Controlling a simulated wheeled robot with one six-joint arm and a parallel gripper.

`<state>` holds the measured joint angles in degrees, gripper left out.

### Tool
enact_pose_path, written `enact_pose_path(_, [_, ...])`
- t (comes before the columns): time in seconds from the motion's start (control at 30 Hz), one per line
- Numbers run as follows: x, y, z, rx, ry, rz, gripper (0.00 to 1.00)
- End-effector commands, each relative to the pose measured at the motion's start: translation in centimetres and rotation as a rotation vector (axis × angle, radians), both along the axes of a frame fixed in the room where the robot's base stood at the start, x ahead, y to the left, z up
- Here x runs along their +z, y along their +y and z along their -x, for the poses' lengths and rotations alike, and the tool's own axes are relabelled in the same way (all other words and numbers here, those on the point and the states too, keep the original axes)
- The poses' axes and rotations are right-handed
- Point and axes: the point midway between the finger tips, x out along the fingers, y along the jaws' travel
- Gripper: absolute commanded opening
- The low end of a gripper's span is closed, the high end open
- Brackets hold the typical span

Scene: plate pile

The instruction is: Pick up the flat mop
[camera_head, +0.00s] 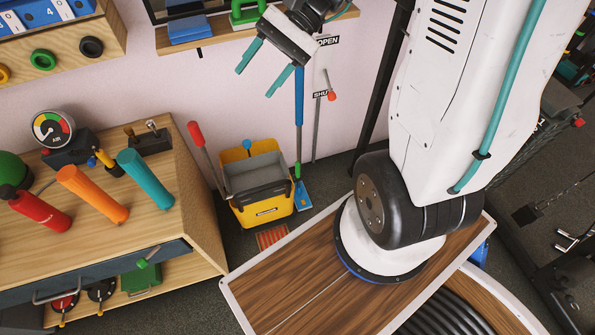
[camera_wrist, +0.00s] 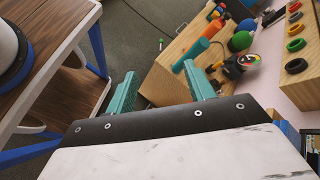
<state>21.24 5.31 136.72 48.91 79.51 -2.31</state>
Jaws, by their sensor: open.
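The flat mop (camera_head: 299,98) stands upright against the pink wall in the head view, to the right of the yellow bucket. It has a blue pole, a green piece low down and a flat blue head (camera_head: 303,194) on the floor. My gripper (camera_head: 256,82) is open and empty, high up and to the left of the upper pole, with its teal fingers pointing down and left. The top of the pole is hidden behind or close under my gripper. The wrist view shows both open fingers (camera_wrist: 160,70) with nothing between them; I cannot make out the mop there.
A yellow bucket (camera_head: 263,205) and a red-handled tool (camera_head: 195,134) stand left of the mop. A wooden workbench (camera_head: 205,215) with colored handles is farther left. A shelf (camera_head: 225,36) is behind my gripper. A wood-topped platform (camera_head: 300,275) lies in front.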

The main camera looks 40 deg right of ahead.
Motion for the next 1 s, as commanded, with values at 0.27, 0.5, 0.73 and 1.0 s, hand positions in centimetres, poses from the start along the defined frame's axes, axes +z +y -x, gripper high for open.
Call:
enact_pose_path(0.27, [-7.3, -5.4, -8.2, -0.455, 0.193, -0.364, 0.53])
enact_pose_path(0.5, [-16.7, -13.1, -12.3, -0.89, 0.303, -0.624, 0.53])
enact_pose_path(0.73, [-25.9, -19.7, -12.3, -1.255, 0.359, -0.787, 0.53])
enact_pose_path(1.0, [-27.1, -24.5, -14.3, -1.467, 0.242, -0.872, 0.53])
